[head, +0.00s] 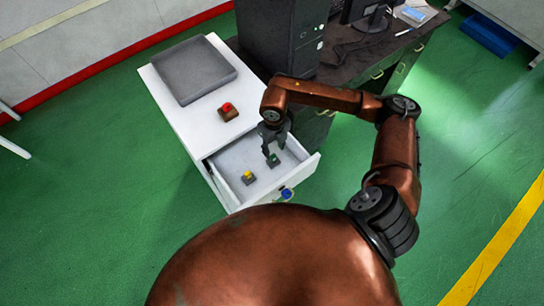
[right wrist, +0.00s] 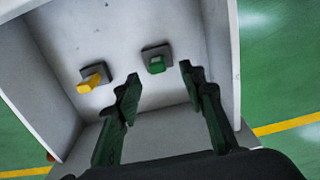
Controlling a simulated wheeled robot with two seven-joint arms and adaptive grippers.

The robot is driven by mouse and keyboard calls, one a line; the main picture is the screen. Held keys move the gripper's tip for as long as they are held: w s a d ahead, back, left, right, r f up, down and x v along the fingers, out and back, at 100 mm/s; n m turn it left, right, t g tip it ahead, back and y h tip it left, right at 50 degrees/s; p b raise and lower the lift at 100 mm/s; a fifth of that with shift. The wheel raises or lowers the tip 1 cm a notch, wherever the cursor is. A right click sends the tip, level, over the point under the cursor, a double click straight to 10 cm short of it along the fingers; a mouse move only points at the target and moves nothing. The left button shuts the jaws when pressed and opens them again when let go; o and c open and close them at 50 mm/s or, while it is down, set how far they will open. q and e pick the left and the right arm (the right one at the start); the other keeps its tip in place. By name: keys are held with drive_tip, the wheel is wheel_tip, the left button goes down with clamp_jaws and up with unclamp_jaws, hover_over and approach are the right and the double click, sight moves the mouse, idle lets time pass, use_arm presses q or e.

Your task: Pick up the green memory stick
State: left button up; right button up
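The green memory stick (right wrist: 157,65) stands in a dark square base on the floor of the open white drawer (head: 232,162). In the head view the green stick (head: 274,158) shows just below my right gripper (head: 270,150). My right gripper points down into the drawer. In the right wrist view its two fingers (right wrist: 159,74) are spread, with nothing between them, and the green stick lies beyond the gap between the tips. The exact height of the tips above the stick is hard to tell. My left gripper is not in view.
A yellow stick (right wrist: 91,82) in a similar base sits beside the green one. The drawer walls stand close around both. A blue knob (head: 287,193) is on the drawer front.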

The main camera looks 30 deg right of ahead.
sight(273, 155)
drive_tip(key=shift+a+f, duration=0.1)
drive_tip(key=shift+f, duration=0.65)
wheel_tip(273, 155, down, 5)
drive_tip(key=shift+r, duration=0.1)
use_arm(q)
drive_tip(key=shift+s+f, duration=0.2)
use_arm(e)
drive_tip(key=c, duration=0.9)
wheel_tip(273, 155, up, 10)
drive_tip(key=shift+f, duration=0.1)
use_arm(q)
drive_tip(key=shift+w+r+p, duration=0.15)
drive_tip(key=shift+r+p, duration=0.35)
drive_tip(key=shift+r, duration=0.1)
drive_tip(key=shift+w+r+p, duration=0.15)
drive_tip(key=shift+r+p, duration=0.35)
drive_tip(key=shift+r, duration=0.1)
use_arm(e)
drive_tip(key=shift+r, duration=1.65)
